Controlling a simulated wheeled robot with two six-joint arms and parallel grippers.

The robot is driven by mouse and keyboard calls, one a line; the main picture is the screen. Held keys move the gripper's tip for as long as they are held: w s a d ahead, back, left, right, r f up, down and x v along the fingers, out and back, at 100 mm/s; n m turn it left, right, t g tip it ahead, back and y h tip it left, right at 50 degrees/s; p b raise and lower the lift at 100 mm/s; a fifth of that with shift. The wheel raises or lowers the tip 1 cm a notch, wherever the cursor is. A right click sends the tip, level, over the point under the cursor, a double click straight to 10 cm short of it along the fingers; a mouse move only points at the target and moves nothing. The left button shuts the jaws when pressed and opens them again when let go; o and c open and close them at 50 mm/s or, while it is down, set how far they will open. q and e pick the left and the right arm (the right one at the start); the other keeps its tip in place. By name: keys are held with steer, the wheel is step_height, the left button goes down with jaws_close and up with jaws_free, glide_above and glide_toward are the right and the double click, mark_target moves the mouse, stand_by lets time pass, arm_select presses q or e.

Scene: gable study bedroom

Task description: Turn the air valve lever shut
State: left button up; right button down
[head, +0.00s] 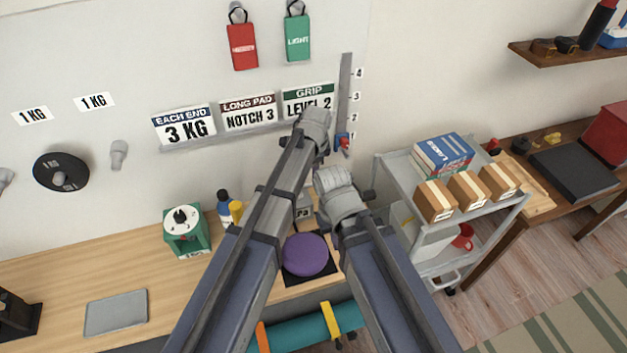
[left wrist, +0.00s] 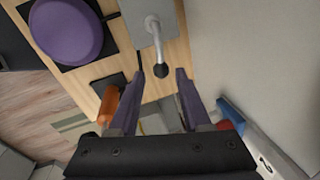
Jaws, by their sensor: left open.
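The lever shows in the left wrist view as a bent grey metal rod (left wrist: 154,32) ending in a black ball knob (left wrist: 161,71). It rises from a grey plate or box (left wrist: 132,14) on a wooden top. My left gripper (left wrist: 160,76) is open, its two purple fingers on either side of the knob, with visible gaps; whether they touch it I cannot tell. In the head view my arms cover the lever, and only part of a pale labelled box (head: 303,209) shows between them. Both grippers are hidden there behind my arm links.
A purple round pad (head: 305,254) on a black base lies close to the lever; it also shows in the left wrist view (left wrist: 66,28). An orange handle (left wrist: 108,104) is near the left finger. A grey shelf cart (head: 392,172) stands to the right, a green dial box (head: 185,238) left.

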mark_target(313, 184)
arm_select(q)
steer(key=f+b, duration=0.3)
steer(key=w+f+b, duration=0.1)
steer(key=f+b, duration=0.3)
steer(key=shift+w+a+f, duration=0.1)
steer(key=shift+w+f, duration=0.1)
steer(key=shift+r, duration=0.1)
jaws_close()
stand_by(1.3)
